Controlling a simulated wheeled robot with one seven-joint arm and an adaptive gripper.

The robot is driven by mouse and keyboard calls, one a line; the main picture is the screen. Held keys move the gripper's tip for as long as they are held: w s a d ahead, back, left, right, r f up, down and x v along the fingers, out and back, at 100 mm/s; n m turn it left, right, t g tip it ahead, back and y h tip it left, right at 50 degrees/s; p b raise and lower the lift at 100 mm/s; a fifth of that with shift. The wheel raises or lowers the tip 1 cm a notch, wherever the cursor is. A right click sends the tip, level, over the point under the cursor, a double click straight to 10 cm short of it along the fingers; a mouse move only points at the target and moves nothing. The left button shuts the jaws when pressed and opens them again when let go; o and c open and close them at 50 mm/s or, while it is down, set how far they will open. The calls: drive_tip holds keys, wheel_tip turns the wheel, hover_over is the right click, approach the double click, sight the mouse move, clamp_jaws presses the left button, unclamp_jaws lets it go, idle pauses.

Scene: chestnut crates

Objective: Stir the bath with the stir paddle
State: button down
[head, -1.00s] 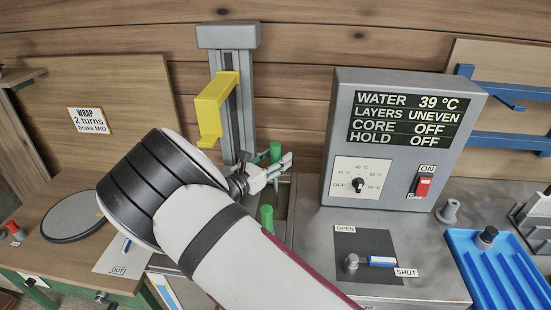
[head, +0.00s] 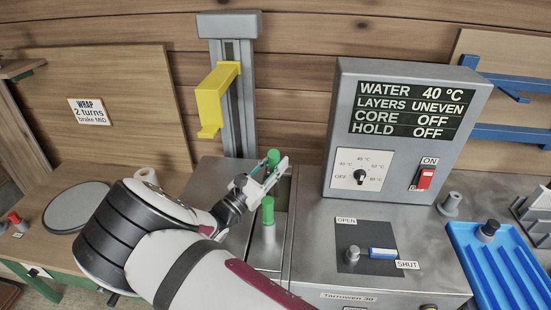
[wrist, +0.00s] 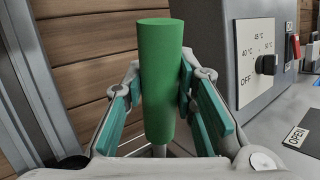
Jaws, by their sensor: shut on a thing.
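The stir paddle's green handle (head: 273,157) stands upright at the back of the bath opening. My gripper (head: 271,174) is shut on it. In the wrist view the green handle (wrist: 161,80) is between both teal-padded fingers, with a thin metal rod below it. The paddle's lower end is hidden. The bath (head: 285,215) is a narrow metal-edged opening left of the control box. The control box display (head: 411,110) reads water 40 °C, layers uneven, core off, hold off.
A second green handle (head: 267,211) stands in front of my gripper. A yellow bracket (head: 218,98) on a grey column (head: 240,90) rises behind. The control box (head: 335,150) stands close on the right, with a blue valve lever (head: 383,253) before it. A blue tray (head: 490,270) is far right.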

drive_tip(key=c, duration=1.3)
unclamp_jaws()
drive_tip(key=v, duration=1.2)
drive_tip(key=shift+a, duration=0.1)
